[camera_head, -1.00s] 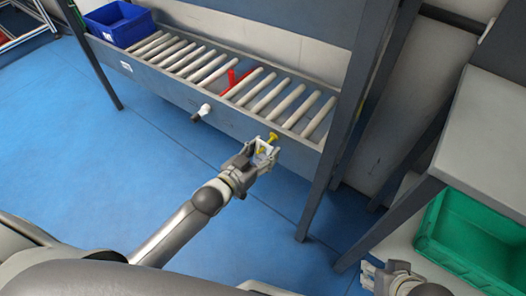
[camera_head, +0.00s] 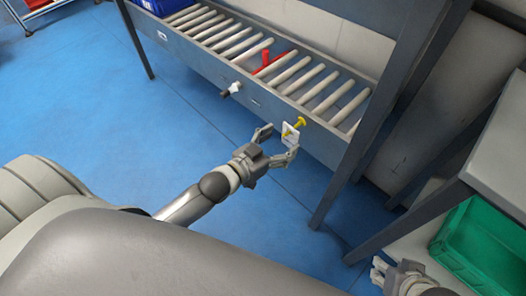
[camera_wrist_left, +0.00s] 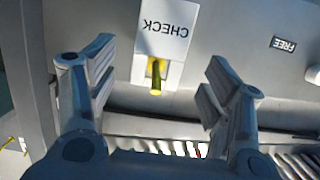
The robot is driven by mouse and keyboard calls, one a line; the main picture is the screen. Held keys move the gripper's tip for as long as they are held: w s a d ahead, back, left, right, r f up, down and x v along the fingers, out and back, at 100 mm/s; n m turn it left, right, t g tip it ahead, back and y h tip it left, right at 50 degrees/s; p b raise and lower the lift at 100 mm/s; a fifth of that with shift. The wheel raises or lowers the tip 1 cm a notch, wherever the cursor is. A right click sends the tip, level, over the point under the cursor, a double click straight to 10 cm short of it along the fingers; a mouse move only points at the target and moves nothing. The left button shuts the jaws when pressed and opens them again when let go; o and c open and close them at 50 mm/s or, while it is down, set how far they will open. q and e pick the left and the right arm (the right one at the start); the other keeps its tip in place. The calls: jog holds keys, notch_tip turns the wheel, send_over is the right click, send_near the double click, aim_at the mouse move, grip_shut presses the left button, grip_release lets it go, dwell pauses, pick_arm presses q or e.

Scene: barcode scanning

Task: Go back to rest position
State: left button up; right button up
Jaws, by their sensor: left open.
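My left gripper (camera_head: 278,142) is open and empty, with its fingers spread on either side of a white CHECK tag (camera_head: 290,134) on the front rail. In the left wrist view the CHECK tag (camera_wrist_left: 166,30) shows upside down between and beyond the two fingers, with a gap to each. A yellow peg (camera_head: 299,123) stands at the tag, and its yellow-green end (camera_wrist_left: 155,78) points at the wrist camera. My right gripper (camera_head: 377,272) is at the lower right beside the green crate; its fingers are too small to judge.
A roller conveyor (camera_head: 225,42) carries a red item (camera_head: 268,62) and a blue bin (camera_head: 160,5). A white and black knob (camera_head: 231,90) sticks out of its rail. A table leg (camera_head: 338,180) stands right of my left gripper. A green crate (camera_head: 482,240) is lower right. Blue floor (camera_head: 90,110) is clear at left.

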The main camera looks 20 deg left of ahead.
pick_arm(q)
jog(key=v, duration=0.7)
jog(key=shift+s, duration=0.25)
